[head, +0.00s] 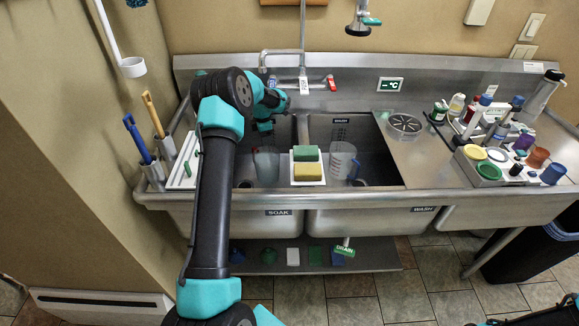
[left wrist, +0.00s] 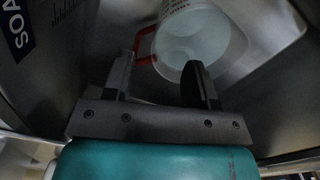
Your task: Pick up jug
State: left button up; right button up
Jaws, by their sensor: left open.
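A clear, bluish-grey jug (head: 266,166) stands in the left sink basin, labelled SOAK on its front. In the left wrist view a pale, translucent jug (left wrist: 193,38) with a red handle lies just past the fingertips. My left gripper (head: 265,127) is over the back of the left basin in the head view. In the left wrist view the gripper (left wrist: 163,78) is open, its two dark fingers apart with nothing clamped between them. My right gripper is out of view.
A tray with green and yellow sponges (head: 307,172) sits on the divider between basins. The faucet (head: 283,54) rises behind. Bottles and lids crowd the right counter (head: 400,160). Brushes (head: 137,139) stand at the left edge, beside the wall.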

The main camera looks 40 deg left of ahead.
aim_at(262, 151)
pick_arm(q)
jog(key=shift+s+a+f+n, duration=0.25)
jog(key=shift+a+f+n, duration=0.15)
jog(key=shift+a+n, duration=0.1)
jog(key=shift+s, duration=0.1)
jog(key=shift+f, duration=1.1)
jog(key=shift+f, duration=0.15)
jog(key=shift+s+a+f, duration=0.1)
jog(key=shift+a+f, duration=0.05)
jog(key=shift+f, duration=1.1)
jog(key=shift+s+a+f, duration=0.1)
jog(key=shift+f, duration=1.15)
jog(key=shift+c, duration=0.5)
grip_shut()
